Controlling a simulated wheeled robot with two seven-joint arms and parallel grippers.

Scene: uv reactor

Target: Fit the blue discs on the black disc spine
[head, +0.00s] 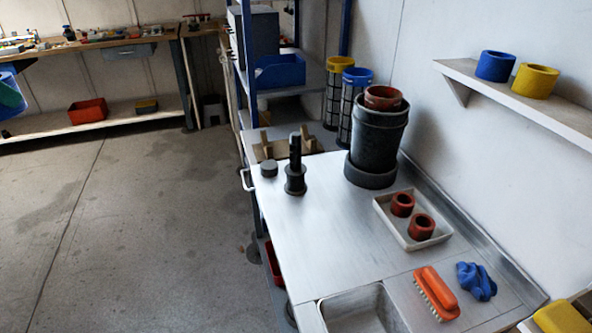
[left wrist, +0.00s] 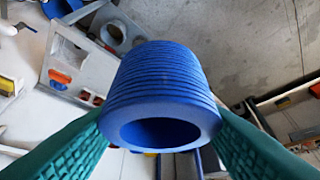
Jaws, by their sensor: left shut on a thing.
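The black disc spine (head: 295,155) stands upright on the metal worktop, a thin post on a wider flanged base with nothing on the post. In the left wrist view the blue discs (left wrist: 165,75) form one ribbed stack with a round open bore facing the camera. My left gripper (left wrist: 160,130) has its green fingers shut on both sides of the stack. In the head view a green finger (head: 10,95) and a bit of blue show at the far left edge, well away from the spine. My right gripper is not in view.
A white tray (head: 383,215) holds two red rings. An orange brush (head: 436,292) and blue cloth (head: 477,281) lie in front. Open floor lies left of the worktop.

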